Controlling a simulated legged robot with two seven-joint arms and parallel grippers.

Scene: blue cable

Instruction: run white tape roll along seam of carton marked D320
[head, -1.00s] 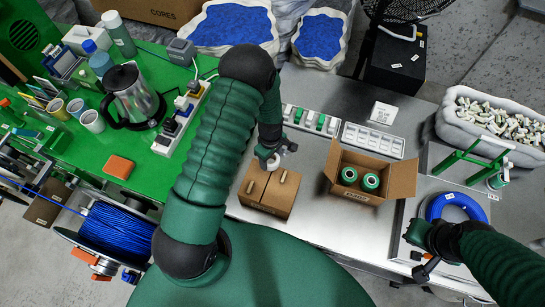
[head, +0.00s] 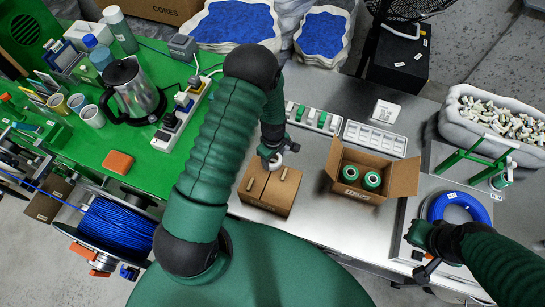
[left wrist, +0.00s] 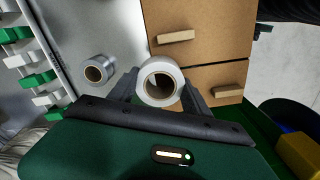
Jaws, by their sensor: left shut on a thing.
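My left gripper (head: 274,158) is shut on the white tape roll (left wrist: 147,82), which shows between its fingers in the left wrist view. The roll is at the far end of a closed brown carton (head: 275,197), by the seam between its two flaps (left wrist: 210,85). Whether it touches the carton I cannot tell. A small tan block lies on each flap. No marking is readable on this carton. My right gripper (head: 424,252) is beside a blue cable coil (head: 462,202); its jaws are too unclear to read.
An open carton (head: 403,179) with two green rolls stands to the right. A grey tape roll (left wrist: 97,70) stands near the closed carton. Behind are white trays (head: 375,138). A power strip (head: 180,120) and kettle (head: 135,95) are on the green bench at left.

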